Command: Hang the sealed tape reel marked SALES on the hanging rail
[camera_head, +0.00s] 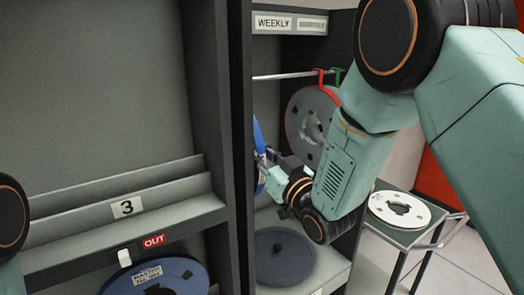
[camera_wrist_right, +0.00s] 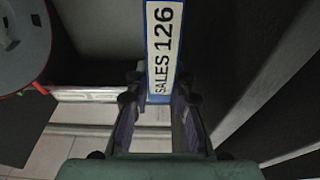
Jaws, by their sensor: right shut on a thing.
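The blue-edged tape reel marked SALES 126 (camera_wrist_right: 163,50) stands on edge between the fingers of my right gripper (camera_wrist_right: 157,105), label facing the wrist camera. In the head view the reel (camera_head: 259,135) shows as a thin blue strip at the cabinet opening, mostly hidden by the divider. My right gripper (camera_head: 268,165) is shut on its near edge. The hanging rail (camera_head: 283,76) runs across the WEEKLY bay above the reel. Whether the reel touches the rail cannot be told. My left gripper is not in view.
A red-rimmed reel (camera_head: 308,125) hangs in the bay by a red hook (camera_head: 319,76), beside a green hook. A dark disc (camera_head: 283,256) lies on the bay floor. A trolley (camera_head: 401,236) with a white reel (camera_head: 399,209) stands right. A blue MASTER reel (camera_head: 190,276) is lower left.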

